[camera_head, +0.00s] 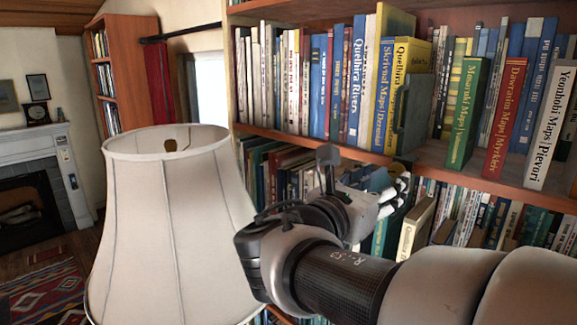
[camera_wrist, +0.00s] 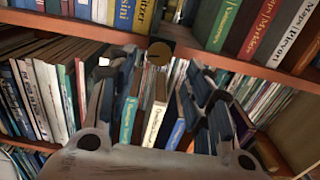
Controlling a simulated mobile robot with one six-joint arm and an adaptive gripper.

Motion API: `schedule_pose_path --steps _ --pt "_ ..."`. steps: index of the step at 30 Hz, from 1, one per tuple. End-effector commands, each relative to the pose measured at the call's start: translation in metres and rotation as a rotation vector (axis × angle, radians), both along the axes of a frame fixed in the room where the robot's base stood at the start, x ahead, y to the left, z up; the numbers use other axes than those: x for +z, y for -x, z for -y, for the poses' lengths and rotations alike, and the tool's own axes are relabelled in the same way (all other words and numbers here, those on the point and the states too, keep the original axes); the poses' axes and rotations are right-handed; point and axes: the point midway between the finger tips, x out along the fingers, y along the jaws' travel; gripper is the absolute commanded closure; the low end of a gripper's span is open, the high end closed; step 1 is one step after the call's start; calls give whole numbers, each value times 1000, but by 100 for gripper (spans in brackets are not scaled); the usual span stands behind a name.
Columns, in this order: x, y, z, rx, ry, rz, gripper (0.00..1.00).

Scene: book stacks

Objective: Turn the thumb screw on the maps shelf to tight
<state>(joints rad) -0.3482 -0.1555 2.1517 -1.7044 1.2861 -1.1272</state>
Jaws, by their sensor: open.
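A round brass thumb screw (camera_wrist: 160,53) shows in the wrist view just below the front edge of the maps shelf (camera_wrist: 230,60), at a dark metal bracket. A thin slot or mark crosses its face. My gripper (camera_wrist: 160,75) is open, with one finger on each side of the screw in the picture. I cannot tell whether either finger touches it. In the head view my gripper (camera_head: 396,188) is at the shelf's front edge (camera_head: 470,178), below the dark upright bookend (camera_head: 411,115). The screw cannot be made out clearly there.
Map books (camera_head: 508,115) stand right of the bookend, and a row of books (camera_head: 330,80) stands left of it. Books on the lower shelf (camera_head: 415,228) lie close behind and below my gripper. A large lampshade (camera_head: 165,225) stands left of my arm.

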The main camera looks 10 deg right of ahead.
Motion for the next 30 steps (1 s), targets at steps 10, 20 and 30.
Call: schedule_pose_path --steps 10,20,30 --pt "0 -29 38 -1 -1 -1 53" --pt "0 -32 41 1 -1 1 53" --pt "0 -32 40 1 -1 1 74"
